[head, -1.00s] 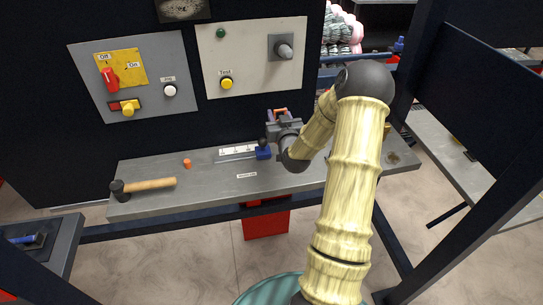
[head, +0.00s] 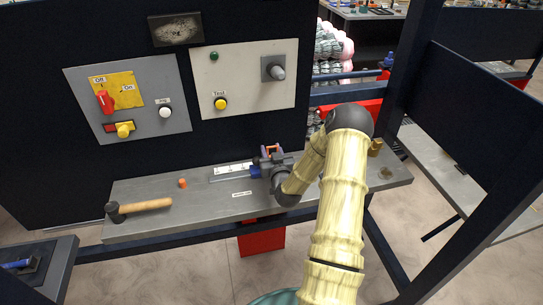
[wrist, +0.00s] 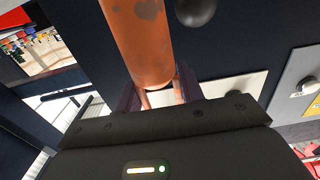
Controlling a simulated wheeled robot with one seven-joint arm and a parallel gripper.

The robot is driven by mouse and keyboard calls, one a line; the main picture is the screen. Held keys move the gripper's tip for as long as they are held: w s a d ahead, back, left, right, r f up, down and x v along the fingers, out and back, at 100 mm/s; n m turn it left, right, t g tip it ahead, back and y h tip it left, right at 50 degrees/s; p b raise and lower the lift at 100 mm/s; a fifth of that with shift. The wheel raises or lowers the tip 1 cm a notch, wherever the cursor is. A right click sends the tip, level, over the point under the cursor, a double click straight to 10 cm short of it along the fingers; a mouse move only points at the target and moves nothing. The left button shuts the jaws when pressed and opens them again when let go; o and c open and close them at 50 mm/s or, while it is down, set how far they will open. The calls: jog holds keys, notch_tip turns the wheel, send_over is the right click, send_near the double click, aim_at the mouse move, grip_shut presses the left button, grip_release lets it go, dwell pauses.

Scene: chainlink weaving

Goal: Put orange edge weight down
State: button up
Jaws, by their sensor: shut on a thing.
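The orange edge weight (wrist: 145,40) is a worn orange cylinder between the two fingers of my gripper (wrist: 158,90) in the wrist view. In the head view my gripper (head: 271,154) is over the grey bench (head: 215,207), in front of the dark back panel, with a bit of the orange weight (head: 273,148) showing at its tips. My gripper is shut on the weight. My wrist hides most of it in the head view, and I cannot tell whether it touches the bench.
A small orange cylinder (head: 182,183), a hammer (head: 138,208) and a clear ruler-like strip with a blue end (head: 230,171) lie on the bench left of my gripper. Control panels (head: 248,82) hang behind.

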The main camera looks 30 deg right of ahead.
notch_tip(320, 180, down, 3)
jog(key=shift+r, duration=0.2)
jog(key=shift+f, duration=0.1)
jog(key=o, duration=1.2)
jog(key=shift+o, duration=0.2)
jog(key=shift+s, duration=0.1)
jog(key=b+v, duration=0.3)
jog(key=v, duration=0.9)
jog(key=shift+a, duration=0.15)
